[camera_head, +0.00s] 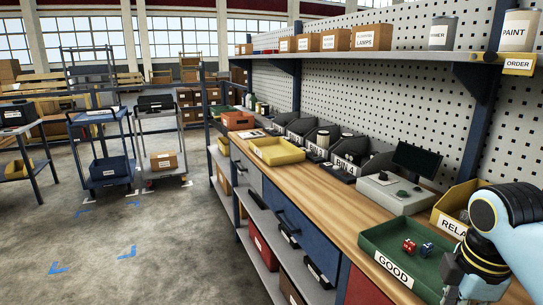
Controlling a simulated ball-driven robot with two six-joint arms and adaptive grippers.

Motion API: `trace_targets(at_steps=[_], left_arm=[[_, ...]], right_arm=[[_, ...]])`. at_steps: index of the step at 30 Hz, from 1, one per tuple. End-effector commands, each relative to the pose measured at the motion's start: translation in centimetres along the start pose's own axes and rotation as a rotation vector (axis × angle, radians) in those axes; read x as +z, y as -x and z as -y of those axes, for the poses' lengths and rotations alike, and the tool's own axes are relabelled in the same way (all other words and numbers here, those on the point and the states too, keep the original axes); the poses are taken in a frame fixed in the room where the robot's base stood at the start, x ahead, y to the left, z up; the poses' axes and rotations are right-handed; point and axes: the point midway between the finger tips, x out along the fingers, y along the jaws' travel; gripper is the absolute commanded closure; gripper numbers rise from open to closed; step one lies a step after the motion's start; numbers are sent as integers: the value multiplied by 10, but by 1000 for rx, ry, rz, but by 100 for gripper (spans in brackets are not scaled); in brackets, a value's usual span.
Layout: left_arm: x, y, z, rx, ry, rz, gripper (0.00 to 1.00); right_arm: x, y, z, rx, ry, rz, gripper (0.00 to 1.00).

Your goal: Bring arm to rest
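My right arm (505,225) comes in from the right edge, light blue and white with dark joints. It bends down in front of the bench's near right end. A small part of what looks like my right gripper (458,293) shows at the bottom edge, next to the green GOOD tray (377,240). Its fingers are mostly cut off, so I cannot tell if it is open or shut. My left arm and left gripper are not in view.
The wooden bench (330,205) holds a yellow tray (275,151), several dark bins (349,150), a grey test box (396,194) and a yellow RELAY bin (452,215). Red and blue parts (409,246) lie in the GOOD tray. Trolleys (108,150) stand left; the grey floor (130,260) is open.

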Motion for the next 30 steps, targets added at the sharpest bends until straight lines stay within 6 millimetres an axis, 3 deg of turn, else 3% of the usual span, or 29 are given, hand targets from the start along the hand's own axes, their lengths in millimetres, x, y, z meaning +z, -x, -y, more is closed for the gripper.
trace_targets(at_steps=[3, 9, 15, 23, 30], left_arm=[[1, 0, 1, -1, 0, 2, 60], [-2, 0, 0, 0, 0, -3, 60], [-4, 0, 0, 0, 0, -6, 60], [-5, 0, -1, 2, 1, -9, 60], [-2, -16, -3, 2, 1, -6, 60]], right_arm=[[2, -5, 47, 38, -239, -8, 61], [7, 5, 108, 97, -631, -47, 61], [11, 23, 149, 129, -912, -92, 61], [17, 50, 187, 151, -1204, -152, 61], [17, -16, 184, 138, -1228, -136, 61]])
